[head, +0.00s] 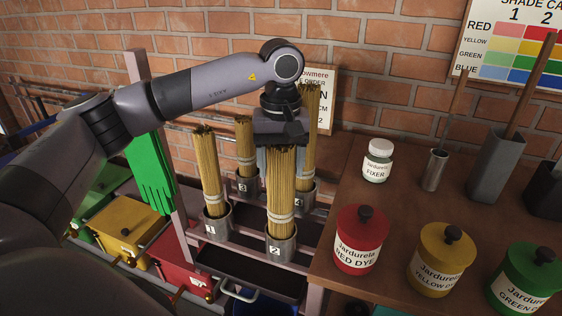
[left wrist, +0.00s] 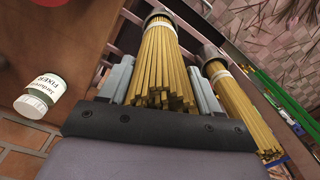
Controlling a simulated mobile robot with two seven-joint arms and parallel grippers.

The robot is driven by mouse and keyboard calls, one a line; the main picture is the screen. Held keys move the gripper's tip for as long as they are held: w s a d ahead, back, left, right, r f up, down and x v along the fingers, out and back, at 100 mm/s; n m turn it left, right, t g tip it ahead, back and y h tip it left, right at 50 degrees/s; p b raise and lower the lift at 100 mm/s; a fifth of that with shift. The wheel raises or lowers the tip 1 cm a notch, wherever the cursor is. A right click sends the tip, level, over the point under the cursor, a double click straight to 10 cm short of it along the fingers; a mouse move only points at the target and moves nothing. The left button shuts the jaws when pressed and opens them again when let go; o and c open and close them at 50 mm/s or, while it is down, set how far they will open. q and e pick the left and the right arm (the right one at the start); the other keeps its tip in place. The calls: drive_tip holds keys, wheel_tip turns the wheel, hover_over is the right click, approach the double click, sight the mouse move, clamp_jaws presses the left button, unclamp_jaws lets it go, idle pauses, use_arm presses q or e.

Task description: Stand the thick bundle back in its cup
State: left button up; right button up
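A thick bundle of tan sticks (head: 281,185) with pale bands stands upright in the grey cup marked 2 (head: 281,246). It also shows in the left wrist view (left wrist: 160,62), its top ends toward the camera and its foot inside the cup (left wrist: 157,16). My left gripper (head: 281,160) points down over this bundle, one finger on each side. In the left wrist view (left wrist: 161,72) narrow gaps show between the fingers and the sticks, so it looks open around the bundle. My right gripper is not in view.
Other bundles stand in cups 1 (head: 217,224), 3 (head: 248,187) and 4 (head: 302,193), close around. A wooden table at the right holds a fixer jar (head: 377,161), a red dye jar (head: 360,240), a yellow jar (head: 440,262) and a green jar (head: 525,278). Green gloves (head: 151,174) hang at the left.

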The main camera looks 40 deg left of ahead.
use_arm(q)
drive_tip(key=o, duration=0.4)
drive_tip(key=shift+r, duration=3.6)
